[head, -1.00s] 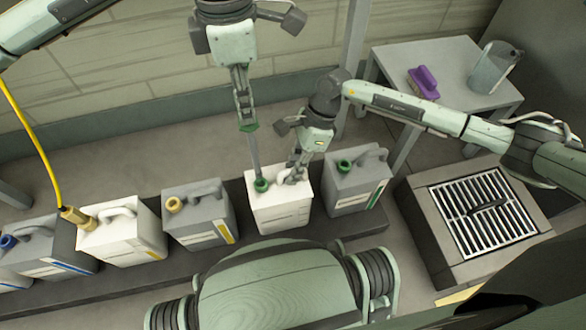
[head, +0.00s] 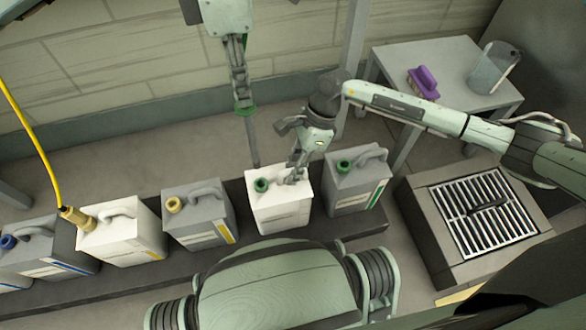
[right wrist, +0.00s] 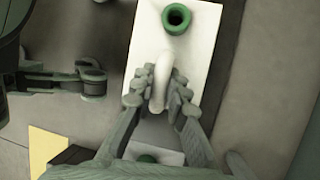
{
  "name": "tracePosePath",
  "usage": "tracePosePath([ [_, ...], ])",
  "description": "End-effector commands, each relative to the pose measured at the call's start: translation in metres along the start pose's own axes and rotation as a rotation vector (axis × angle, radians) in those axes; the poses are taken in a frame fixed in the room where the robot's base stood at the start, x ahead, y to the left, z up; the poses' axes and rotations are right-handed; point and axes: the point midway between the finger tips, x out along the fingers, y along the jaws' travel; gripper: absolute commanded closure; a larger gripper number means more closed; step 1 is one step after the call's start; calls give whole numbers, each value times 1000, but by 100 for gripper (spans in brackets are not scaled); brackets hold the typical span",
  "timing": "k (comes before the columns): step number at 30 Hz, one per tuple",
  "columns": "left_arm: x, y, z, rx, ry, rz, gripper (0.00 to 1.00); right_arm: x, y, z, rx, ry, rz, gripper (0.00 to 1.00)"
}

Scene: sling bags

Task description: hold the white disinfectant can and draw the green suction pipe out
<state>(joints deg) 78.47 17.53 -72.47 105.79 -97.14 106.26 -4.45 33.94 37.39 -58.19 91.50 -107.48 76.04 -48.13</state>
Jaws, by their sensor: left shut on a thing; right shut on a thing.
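The white can (head: 280,212) with a green neck (head: 262,185) stands upright in the row. My right gripper (head: 294,174) is shut on its pale handle; the right wrist view shows the fingers on both sides of the handle (right wrist: 162,75). There the green neck (right wrist: 177,18) is an open ring with a dark, empty hole. My left gripper (head: 242,100) is shut on the green top of the suction pipe (head: 251,140). The grey pipe hangs almost upright, its lower end just above and behind the neck, apart from it.
Grey cans stand on both sides, one with a yellow neck (head: 200,215), one with a green stripe (head: 357,182). A yellow hose (head: 35,135) enters another white can (head: 122,235). A floor grate (head: 490,225) and side table (head: 440,50) with purple brush (head: 423,82) are at right.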

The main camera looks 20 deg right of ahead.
Motion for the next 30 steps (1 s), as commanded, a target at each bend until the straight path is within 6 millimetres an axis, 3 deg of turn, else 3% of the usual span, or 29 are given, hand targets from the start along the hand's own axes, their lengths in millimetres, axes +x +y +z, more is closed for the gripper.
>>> tracePosePath([
  [11, 0, 0, 0, 0, 0, 0, 100, -1, 0, 1, -1, -1, -1, 100],
  [12, 0, 0, 0, 0, 0, 0, 100, -1, 0, 1, -1, -1, -1, 81],
  [17, 0, 0, 0, 0, 0, 0, 100, 0, 0, 0, 0, -1, -1, 62],
  [26, 0, 0, 0, -1, 0, 0, 100, -1, 0, 0, 0, 0, -1, 62],
  [30, 0, 0, 0, -1, 0, 0, 100, -14, -1, 0, -1, 0, -4, 62],
])
